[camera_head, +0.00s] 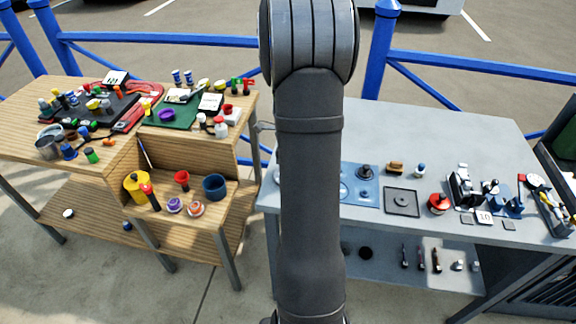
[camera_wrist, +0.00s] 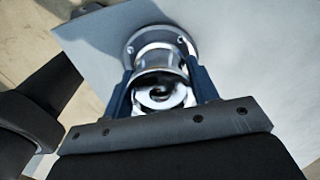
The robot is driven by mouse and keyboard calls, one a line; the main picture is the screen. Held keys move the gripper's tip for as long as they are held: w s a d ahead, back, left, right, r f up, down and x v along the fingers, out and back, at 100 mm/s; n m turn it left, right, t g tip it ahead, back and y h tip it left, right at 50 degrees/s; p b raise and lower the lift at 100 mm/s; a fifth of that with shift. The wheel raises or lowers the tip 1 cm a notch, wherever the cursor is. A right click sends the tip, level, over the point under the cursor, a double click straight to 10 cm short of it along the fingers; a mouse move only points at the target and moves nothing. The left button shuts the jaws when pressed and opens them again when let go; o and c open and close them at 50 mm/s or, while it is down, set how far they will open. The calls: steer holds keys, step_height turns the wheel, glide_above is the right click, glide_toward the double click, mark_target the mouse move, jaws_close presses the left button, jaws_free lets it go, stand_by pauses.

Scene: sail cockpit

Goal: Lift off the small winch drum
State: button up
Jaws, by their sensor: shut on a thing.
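The small winch drum (camera_wrist: 160,58) is a shiny chrome, waisted cylinder in the wrist view. It stands over a round metal flange (camera_wrist: 182,40) with bolt holes. My gripper (camera_wrist: 161,82) has its two dark blue fingers on either side of the drum and is shut on it. The drum's top, with a dark curved mark, faces the camera. I cannot tell whether drum and flange are touching or apart. In the head view my arm hides the gripper and the drum.
The grey workbench (camera_head: 440,130) holds a blue tray (camera_head: 360,198), a dark square plate (camera_head: 402,201) and a red round part (camera_head: 438,204). A wooden bench (camera_head: 30,110) at left is crowded with small parts. Bare grey surface lies along the workbench's back.

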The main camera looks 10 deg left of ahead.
steer(key=r, duration=0.4)
steer(key=shift+d+r, duration=0.2)
steer(key=shift+d, duration=0.1)
steer(key=s+d+r, duration=0.3)
steer(key=d+r, duration=0.3)
steer(key=d, duration=0.4)
steer(key=shift+s+d+r, duration=0.15)
steer(key=shift+d+r, duration=0.05)
steer(key=shift+d, duration=0.1)
steer(key=shift+r, duration=0.15)
steer(key=shift+r, duration=2.65)
